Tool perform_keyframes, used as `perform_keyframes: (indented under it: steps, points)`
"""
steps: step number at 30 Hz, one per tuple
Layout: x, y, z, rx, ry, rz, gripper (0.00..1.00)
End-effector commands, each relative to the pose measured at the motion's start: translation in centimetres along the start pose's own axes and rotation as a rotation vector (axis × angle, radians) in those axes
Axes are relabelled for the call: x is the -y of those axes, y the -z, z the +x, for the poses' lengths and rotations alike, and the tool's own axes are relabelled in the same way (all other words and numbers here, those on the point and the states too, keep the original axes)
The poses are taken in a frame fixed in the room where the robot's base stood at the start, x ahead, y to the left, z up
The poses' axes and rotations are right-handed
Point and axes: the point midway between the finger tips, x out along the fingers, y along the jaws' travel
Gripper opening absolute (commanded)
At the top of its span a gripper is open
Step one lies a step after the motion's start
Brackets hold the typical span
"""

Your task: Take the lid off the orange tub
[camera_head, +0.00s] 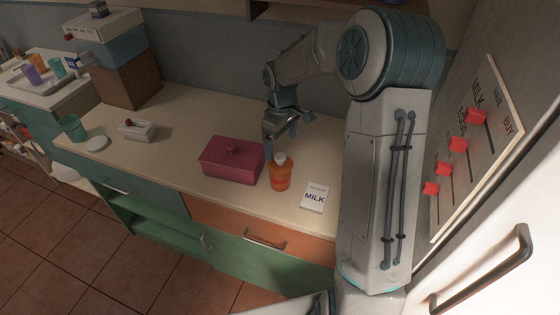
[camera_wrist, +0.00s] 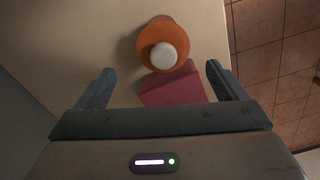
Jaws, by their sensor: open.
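The orange tub (camera_head: 281,175) stands upright on the counter, with a white lid (camera_head: 280,158) on its top. It also shows from above in the wrist view as an orange round body (camera_wrist: 148,54) with the white lid (camera_wrist: 163,56) on it. My gripper (camera_head: 288,128) is open and empty, above the counter and behind the tub in the head view. In the wrist view, my open gripper (camera_wrist: 153,80) has its fingers spread apart, and the tub lies beyond them, not between them.
A dark pink lidded box (camera_head: 232,162) stands close to the left of the tub. A white card marked MILK (camera_head: 313,197) lies to its right. A small white box (camera_head: 137,130), a white disc (camera_head: 97,143) and a teal cup (camera_head: 72,128) are farther left. Counter behind the box is clear.

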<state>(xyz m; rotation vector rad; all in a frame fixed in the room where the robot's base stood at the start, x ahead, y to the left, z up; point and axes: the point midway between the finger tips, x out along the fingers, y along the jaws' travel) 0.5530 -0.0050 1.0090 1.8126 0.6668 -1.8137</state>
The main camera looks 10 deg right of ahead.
Motion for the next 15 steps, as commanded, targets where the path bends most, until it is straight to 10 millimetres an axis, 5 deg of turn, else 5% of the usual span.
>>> perform_keyframes:
  steps: [15]
  points:
    - [0.5, 0.0, 5.6, 0.002, 0.002, 0.001, 0.92]
